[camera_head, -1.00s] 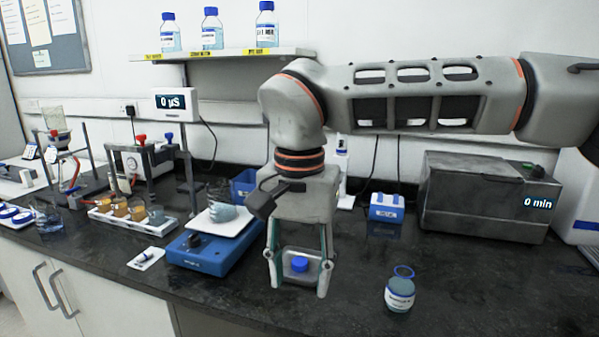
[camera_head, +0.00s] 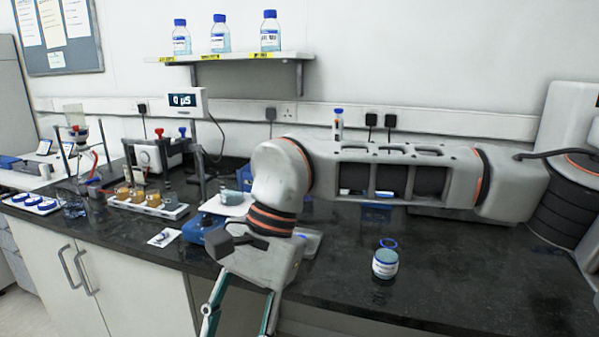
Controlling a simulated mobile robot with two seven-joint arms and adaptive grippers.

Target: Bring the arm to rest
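My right arm reaches in from the right, low across the counter. Its gripper (camera_head: 238,322) hangs in front of the counter's front edge, with its two teal-lined fingers spread apart. Nothing shows between the visible parts of the fingers; their tips are at or past the bottom of the picture. My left gripper is not in view.
A blue balance (camera_head: 203,232) and a sample rack (camera_head: 148,206) stand left of the arm. Bottles (camera_head: 220,36) stand on the wall shelf. The right counter is mostly clear.

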